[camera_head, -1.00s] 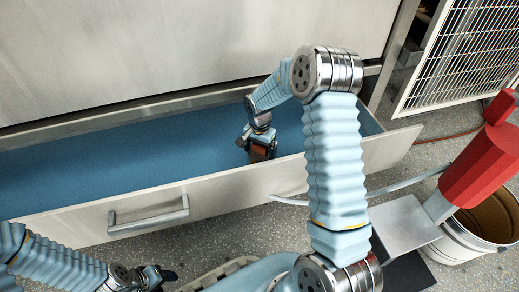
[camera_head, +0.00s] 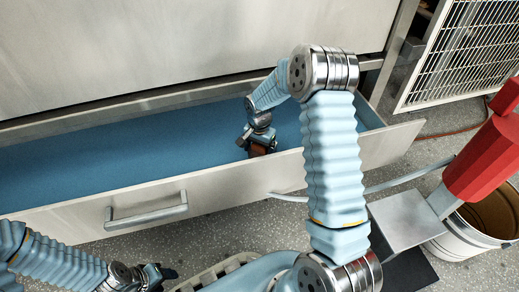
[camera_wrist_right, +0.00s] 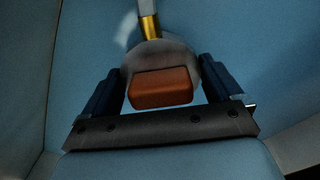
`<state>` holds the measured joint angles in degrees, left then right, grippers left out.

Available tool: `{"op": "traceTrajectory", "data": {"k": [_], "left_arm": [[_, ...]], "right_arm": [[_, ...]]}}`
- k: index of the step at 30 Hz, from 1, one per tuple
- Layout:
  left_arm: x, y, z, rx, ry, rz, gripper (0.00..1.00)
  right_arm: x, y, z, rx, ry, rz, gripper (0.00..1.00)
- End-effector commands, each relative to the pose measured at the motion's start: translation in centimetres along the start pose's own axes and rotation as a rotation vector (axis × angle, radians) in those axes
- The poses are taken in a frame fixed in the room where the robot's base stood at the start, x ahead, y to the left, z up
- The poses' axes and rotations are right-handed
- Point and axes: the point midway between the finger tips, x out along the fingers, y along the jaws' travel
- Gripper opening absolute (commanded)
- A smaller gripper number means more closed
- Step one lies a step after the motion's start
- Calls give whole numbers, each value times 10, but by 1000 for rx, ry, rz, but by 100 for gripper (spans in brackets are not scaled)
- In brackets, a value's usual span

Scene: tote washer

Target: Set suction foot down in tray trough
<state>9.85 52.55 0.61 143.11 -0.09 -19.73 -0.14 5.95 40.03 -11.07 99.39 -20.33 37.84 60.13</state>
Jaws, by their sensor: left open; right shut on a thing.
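The tray trough is a long open drawer with a blue inside (camera_head: 120,155) and a pale metal front with a bar handle. My right gripper (camera_head: 254,142) reaches down into its right part. In the right wrist view, its dark fingers (camera_wrist_right: 160,88) are shut on the suction foot (camera_wrist_right: 160,55), a greyish round foot with an orange-brown block, a brass fitting and a hose. The foot's underside and any contact with the trough floor are hidden; the drawer front partly covers it in the head view. My left gripper (camera_head: 160,274) is open and empty, outside the drawer at lower left.
A red-topped device (camera_head: 482,160) stands by a metal bucket (camera_head: 460,240) at right, with a grey plate (camera_head: 403,220) beside it. A pale hose (camera_head: 400,180) runs toward the drawer front. A white grille (camera_head: 465,60) stands at upper right. The trough's left part is clear.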

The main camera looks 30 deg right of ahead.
Motion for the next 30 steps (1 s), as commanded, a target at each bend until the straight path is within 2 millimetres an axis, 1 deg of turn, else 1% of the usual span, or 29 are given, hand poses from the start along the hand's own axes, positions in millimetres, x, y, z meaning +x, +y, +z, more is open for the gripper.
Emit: {"op": "traceTrajectory", "data": {"k": [5,14,24,30], "left_arm": [[3,-1,0,0,0,0,53],[12,-4,0,0,0,0,53],[11,-4,0,0,0,0,53],[11,-4,0,0,0,0,53]], "right_arm": [[4,0,0,0,1,0,32],[17,0,0,0,1,0,32],[29,0,0,0,0,-1,32],[30,0,0,0,1,-1,32]]}}
